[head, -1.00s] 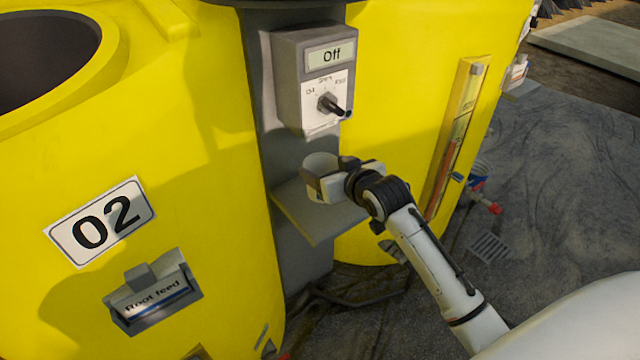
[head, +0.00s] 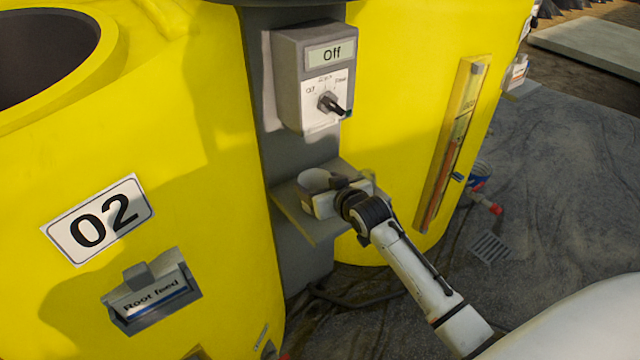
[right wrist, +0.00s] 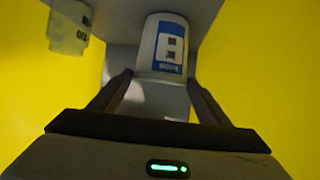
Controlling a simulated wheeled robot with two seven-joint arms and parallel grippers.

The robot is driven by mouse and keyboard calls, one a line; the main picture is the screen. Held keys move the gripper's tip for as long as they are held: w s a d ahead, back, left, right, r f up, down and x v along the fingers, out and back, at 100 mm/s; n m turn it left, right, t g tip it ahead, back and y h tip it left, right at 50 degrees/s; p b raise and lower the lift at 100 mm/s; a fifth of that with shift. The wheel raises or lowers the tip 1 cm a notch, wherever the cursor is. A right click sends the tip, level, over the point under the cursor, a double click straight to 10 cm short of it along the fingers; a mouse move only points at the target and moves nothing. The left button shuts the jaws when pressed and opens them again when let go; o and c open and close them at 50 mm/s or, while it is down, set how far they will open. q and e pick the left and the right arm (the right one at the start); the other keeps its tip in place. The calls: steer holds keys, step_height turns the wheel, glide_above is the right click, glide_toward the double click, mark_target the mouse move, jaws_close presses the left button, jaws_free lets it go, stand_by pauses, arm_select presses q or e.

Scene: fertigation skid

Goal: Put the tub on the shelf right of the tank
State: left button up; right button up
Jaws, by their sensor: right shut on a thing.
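The white tub (head: 317,181) is in my right gripper (head: 336,196), over the small grey shelf (head: 292,214) on the column right of yellow tank 02 (head: 215,215). In the right wrist view the tub (right wrist: 163,48) has a blue and white label and sits between the two fingers. The fingers are shut on it. I cannot tell whether its base touches the shelf; the gripper hides part of it. My left gripper is not in view.
A grey switch box (head: 312,78) reading "Off" is above the shelf. A pale translucent container (right wrist: 69,27) is near the tub in the right wrist view. A second yellow tank (head: 405,110) with a level gauge (head: 453,145) stands at right.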

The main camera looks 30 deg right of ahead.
steer(key=shift+f, duration=0.15)
steer(key=o, duration=1.4)
steer(key=d+p+v, duration=0.1)
steer(key=v, duration=1.1)
steer(key=s+a+f+n+g+y, duration=0.1)
steer(key=s+a+f, duration=0.3)
steer(key=s+f, duration=0.2)
steer(key=s+a+f+g+y, duration=0.1)
steer(key=s+a+f, duration=0.4)
steer(key=s+f, duration=0.2)
steer(key=s+a+f+n+g+y, duration=0.1)
steer(key=s+a+f, duration=0.4)
steer(key=s, duration=0.5)
steer(key=shift+s+a+f+n+g, duration=0.15)
steer(key=shift+f+g, duration=0.15)
steer(key=shift+f, duration=0.25)
steer(key=shift+s+a+f+n+g, duration=0.15)
steer(key=shift+f+g, duration=0.15)
steer(key=shift+f, duration=0.2)
steer(key=shift+w+d, duration=0.1)
